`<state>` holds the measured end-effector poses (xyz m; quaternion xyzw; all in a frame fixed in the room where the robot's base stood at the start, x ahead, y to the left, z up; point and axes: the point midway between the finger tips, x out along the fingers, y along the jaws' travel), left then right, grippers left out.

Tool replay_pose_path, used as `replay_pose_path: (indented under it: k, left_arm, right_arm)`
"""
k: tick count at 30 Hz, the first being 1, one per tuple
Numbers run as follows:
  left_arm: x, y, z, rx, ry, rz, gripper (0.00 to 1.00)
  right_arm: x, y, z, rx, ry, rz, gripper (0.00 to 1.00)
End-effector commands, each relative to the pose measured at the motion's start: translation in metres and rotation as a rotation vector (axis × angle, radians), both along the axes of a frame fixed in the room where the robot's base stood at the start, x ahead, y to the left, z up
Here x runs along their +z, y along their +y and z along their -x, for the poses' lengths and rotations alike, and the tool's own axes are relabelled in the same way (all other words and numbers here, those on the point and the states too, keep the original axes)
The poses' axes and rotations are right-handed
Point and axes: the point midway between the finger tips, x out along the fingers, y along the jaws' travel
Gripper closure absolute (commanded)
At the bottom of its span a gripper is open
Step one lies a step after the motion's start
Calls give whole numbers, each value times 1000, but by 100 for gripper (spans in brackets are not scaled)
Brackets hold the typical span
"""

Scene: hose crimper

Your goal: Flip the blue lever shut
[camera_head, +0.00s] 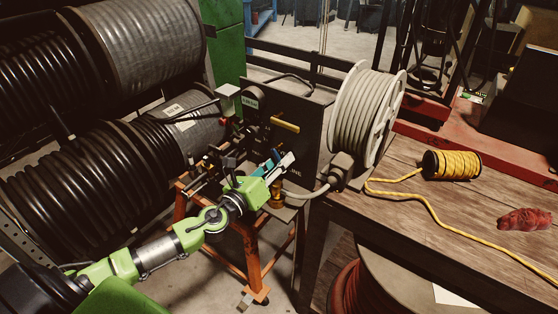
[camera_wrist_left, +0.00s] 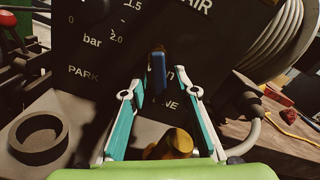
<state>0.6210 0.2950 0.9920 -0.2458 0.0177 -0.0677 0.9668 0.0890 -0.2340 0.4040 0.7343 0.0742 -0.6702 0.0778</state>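The blue lever (camera_wrist_left: 157,72) shows in the left wrist view as a short upright blue bar in front of the dark panel (camera_wrist_left: 222,82) with white lettering. My left gripper (camera_wrist_left: 160,80) is open, with its teal and pale fingers on either side of the lever as seen from the wrist; I see no clear contact, and the depth is hard to judge. In the head view my left gripper (camera_head: 281,158) reaches in from the lower left to the front of the machine's dark panel (camera_head: 312,120). The lever cannot be made out clearly there. My right gripper is out of view.
A brass fitting (camera_wrist_left: 178,142) sits low between the fingers, and a dark ring (camera_wrist_left: 38,134) lies left. A yellow handle (camera_head: 285,125) sticks out above the gripper. A pale hose reel (camera_head: 362,115) and the wooden bench (camera_head: 415,205) stand right, big black hose coils (camera_head: 90,185) left.

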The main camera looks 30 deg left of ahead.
Motion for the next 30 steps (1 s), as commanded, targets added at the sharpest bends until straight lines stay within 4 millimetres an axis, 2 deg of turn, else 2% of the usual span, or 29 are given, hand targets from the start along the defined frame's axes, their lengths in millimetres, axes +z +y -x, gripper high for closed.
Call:
replay_pose_path:
  k: [3, 5, 6, 7, 20, 30]
  left_arm:
    - [0, 0, 0, 0, 0, 0, 72]
    - [0, 0, 0, 0, 0, 0, 85]
    - [0, 0, 0, 0, 0, 0, 96]
    - [0, 0, 0, 0, 0, 1, 100]
    - [1, -1, 0, 1, 5, 46, 100]
    - [7, -7, 1, 3, 36, 273, 100]
  right_arm:
    - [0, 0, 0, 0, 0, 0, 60]
    - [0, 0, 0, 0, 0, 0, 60]
    - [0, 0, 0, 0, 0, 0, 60]
    - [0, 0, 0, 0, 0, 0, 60]
    - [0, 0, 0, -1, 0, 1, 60]
    - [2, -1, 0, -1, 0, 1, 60]
